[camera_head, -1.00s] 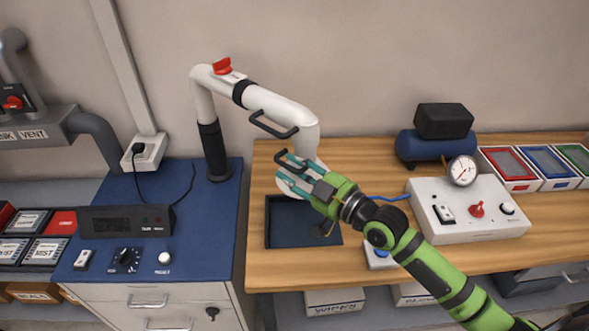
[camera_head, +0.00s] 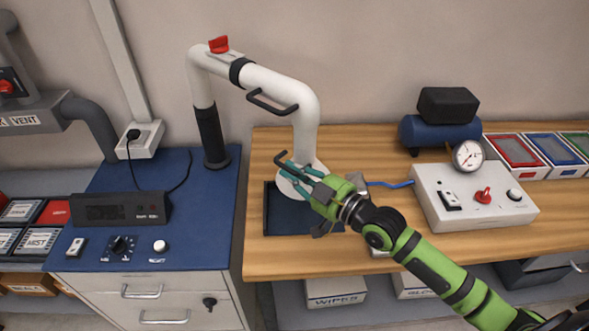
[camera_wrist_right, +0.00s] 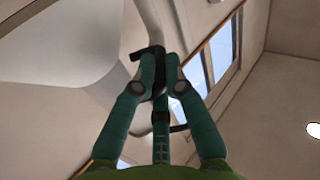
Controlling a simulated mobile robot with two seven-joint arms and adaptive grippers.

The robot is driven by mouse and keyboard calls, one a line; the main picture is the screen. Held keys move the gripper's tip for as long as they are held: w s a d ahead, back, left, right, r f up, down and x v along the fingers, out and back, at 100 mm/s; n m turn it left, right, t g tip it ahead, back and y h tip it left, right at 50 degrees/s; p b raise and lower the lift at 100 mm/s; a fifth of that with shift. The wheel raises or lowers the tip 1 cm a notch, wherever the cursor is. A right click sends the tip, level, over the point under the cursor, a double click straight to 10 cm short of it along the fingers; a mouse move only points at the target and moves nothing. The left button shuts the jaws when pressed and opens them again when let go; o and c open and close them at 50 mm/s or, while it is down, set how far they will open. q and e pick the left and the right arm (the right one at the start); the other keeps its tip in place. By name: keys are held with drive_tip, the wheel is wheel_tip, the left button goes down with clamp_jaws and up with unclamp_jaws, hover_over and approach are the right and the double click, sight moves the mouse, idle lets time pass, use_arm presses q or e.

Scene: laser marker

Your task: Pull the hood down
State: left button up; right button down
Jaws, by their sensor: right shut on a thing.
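The hood (camera_head: 285,188) is the white round mouth at the end of a white jointed extraction arm (camera_head: 270,80). It hangs over a dark blue tray (camera_head: 268,222) on the wooden bench. My right gripper (camera_head: 292,178), with teal fingers, is shut on the hood's black handle (camera_head: 282,158) and covers much of the hood. In the right wrist view the teal fingertips (camera_wrist_right: 160,78) meet around the dark handle (camera_wrist_right: 148,52), with pale surfaces behind. My left gripper is not in view.
A second black handle (camera_head: 272,104) sits on the white arm. A white gauge box (camera_head: 470,205) and a blue compressor (camera_head: 437,136) stand to the right. A black control unit (camera_head: 121,208) stands on the blue cabinet (camera_head: 200,240) at left.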

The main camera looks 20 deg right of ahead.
drive_tip(key=c, duration=1.3)
unclamp_jaws()
drive_tip(key=shift+r, duration=0.1)
drive_tip(key=v, duration=1.2)
drive_tip(key=shift+r, duration=0.1)
